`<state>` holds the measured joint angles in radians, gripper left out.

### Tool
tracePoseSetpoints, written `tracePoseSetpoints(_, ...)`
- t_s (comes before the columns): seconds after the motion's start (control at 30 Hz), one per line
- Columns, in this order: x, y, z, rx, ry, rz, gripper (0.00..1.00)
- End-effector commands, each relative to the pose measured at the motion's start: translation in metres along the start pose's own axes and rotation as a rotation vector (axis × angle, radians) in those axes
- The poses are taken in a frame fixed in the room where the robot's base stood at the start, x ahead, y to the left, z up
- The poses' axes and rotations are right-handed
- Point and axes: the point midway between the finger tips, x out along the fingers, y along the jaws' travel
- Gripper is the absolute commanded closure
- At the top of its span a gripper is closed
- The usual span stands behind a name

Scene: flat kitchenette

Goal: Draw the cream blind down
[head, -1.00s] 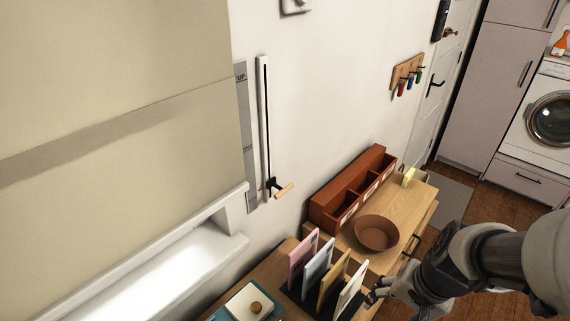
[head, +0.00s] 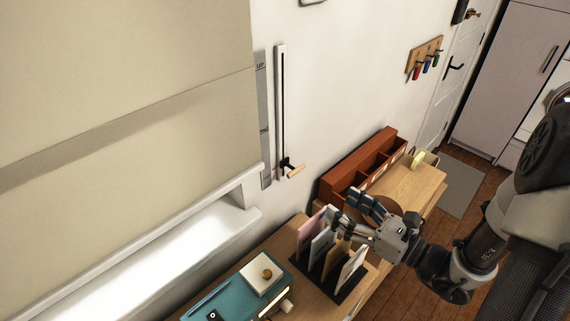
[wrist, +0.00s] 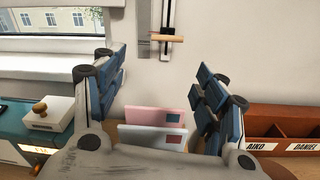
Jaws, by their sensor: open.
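The cream blind (head: 120,80) hangs at the left of the head view. To its right, a slim vertical slider track (head: 280,100) is fixed to the wall, beside a grey strip (head: 262,110) marked UP near its top. A wooden handle (head: 295,170) on a black mount sits near the track's lower end. In the wrist view the handle (wrist: 168,38) is beyond and above the fingers, near the middle. My gripper (head: 349,206) is open and empty, below and right of the handle, apart from it, above the upright cards. In the wrist view its fingers (wrist: 158,88) are spread wide.
Upright cards (head: 330,255) stand in a dark rack below my gripper. A red-brown organiser (head: 350,170) stands against the wall. A white ledge (head: 235,215) juts out below the blind. The wall around the handle is clear.

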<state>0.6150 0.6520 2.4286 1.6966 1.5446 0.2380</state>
Motion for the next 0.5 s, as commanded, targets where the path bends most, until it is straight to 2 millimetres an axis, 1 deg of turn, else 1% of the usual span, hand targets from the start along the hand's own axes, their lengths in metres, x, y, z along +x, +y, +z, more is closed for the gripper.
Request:
tracePoseSetpoints(0.03,-0.002,-0.005,0.001,0.014,-0.016,-0.022,0.34)
tracePoseSetpoints(0.13,0.002,-0.01,0.002,0.021,-0.028,-0.037,0.34)
tracePoseSetpoints(0.23,0.014,-0.01,0.002,0.02,-0.027,-0.034,0.34)
tracePoseSetpoints(0.37,0.038,-0.009,0.002,0.018,-0.026,-0.03,0.34)
tracePoseSetpoints(0.5,0.07,-0.01,0.003,0.017,-0.025,-0.03,0.34)
